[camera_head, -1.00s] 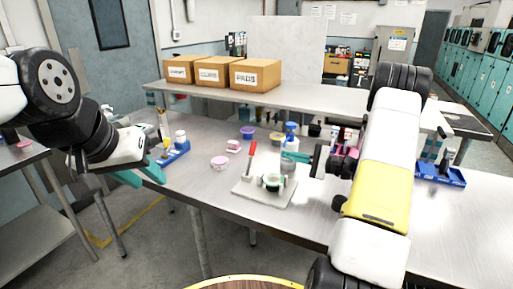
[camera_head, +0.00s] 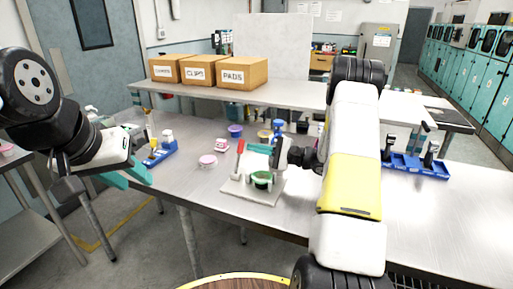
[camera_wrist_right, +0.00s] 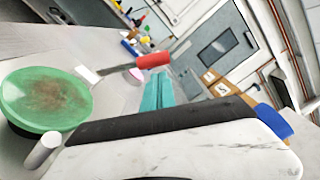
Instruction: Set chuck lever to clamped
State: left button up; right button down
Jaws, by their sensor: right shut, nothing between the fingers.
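The chuck lever (camera_head: 240,148) has a red handle and stands nearly upright at the left of a pale base plate (camera_head: 240,192). In the right wrist view its red handle (camera_wrist_right: 153,61) lies just beyond the fingertips, on a grey shaft. My right gripper (camera_head: 252,149) is shut and empty, just right of the handle; I cannot tell whether they touch. Its teal fingers show together in the right wrist view (camera_wrist_right: 158,90). A green round holder (camera_head: 262,178) sits on the plate, below the gripper. My left gripper (camera_head: 127,177) is open and empty near the table's left edge.
A pink dish (camera_head: 208,160), a purple bowl (camera_head: 235,130) and a blue rack (camera_head: 161,153) stand left of and behind the plate. A blue-topped bottle (camera_head: 277,130) stands behind my right gripper. Another blue rack (camera_head: 415,167) is at the right. The table front right is clear.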

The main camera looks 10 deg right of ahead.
jog(key=shift+w+a, duration=0.35)
jog(key=shift+a, duration=0.2)
jog(key=shift+s, duration=0.1)
jog(key=s+a+r+n, duration=0.2)
jog(key=s+a+n, duration=0.4)
jog(key=n, duration=0.5)
jog(key=shift+s+r, duration=0.25)
jog(key=shift+s, duration=1.15)
jog(key=shift+s+a+f, duration=0.1)
jog(key=shift+s+a, duration=0.05)
